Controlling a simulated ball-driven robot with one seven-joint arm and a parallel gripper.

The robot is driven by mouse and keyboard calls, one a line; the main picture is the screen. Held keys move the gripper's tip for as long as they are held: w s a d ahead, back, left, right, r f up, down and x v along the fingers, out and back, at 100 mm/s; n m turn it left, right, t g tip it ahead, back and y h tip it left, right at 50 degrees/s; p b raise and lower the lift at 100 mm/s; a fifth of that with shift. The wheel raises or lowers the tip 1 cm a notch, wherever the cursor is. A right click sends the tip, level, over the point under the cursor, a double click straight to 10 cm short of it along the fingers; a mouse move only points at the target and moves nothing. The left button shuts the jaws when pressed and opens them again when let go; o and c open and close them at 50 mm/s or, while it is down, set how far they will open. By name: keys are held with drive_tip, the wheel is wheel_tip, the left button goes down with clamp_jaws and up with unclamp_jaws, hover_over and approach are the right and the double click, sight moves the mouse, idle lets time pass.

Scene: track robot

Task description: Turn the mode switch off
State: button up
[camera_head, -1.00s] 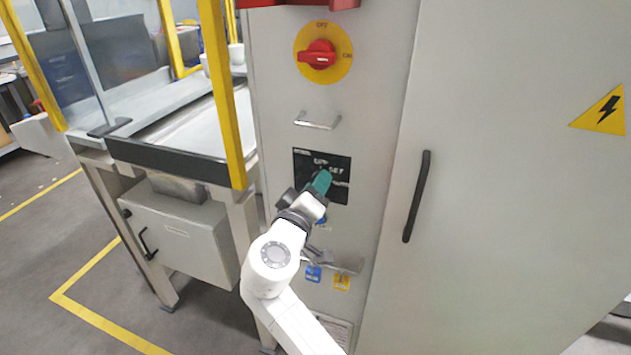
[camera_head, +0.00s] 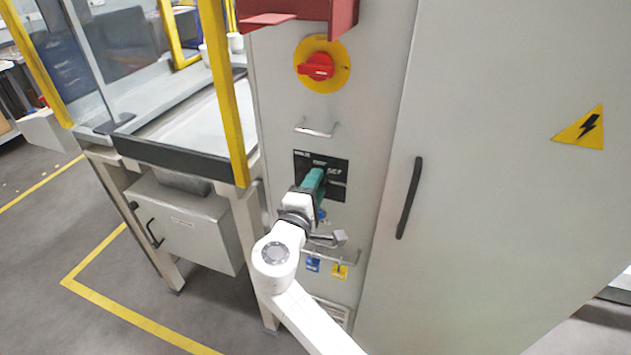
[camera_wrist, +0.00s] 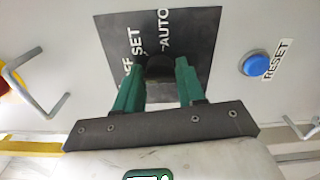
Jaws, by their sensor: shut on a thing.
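The mode switch is a black knob (camera_wrist: 159,66) on a black plate (camera_head: 339,166) in the grey cabinet's front. In the wrist view the plate reads OFF, SET and AUTO, with OFF partly covered. My gripper (camera_head: 313,180) is at the plate, its green fingers reaching the knob. In the wrist view my gripper (camera_wrist: 158,77) has one finger on each side of the knob and is shut on it. The fingers hide much of the knob, and I cannot tell which label it points to.
A blue RESET button (camera_wrist: 257,65) sits beside the plate. A red rotary switch on a yellow disc (camera_head: 340,74) and a metal handle (camera_head: 315,131) are above. Blue (camera_head: 312,265) and yellow (camera_head: 340,272) tags hang below. A red box (camera_head: 335,14) juts out at the top.

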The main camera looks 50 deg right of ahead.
drive_tip(key=shift+n, duration=0.3)
drive_tip(key=o, duration=1)
drive_tip(key=shift+c, duration=0.2)
drive_tip(key=shift+a, duration=0.1)
drive_tip(key=b+v, duration=0.1)
drive_tip(key=v, duration=0.9)
drive_tip(key=shift+a+b, duration=0.3)
drive_tip(key=shift+b, duration=0.05)
drive_tip(key=shift+s, duration=0.1)
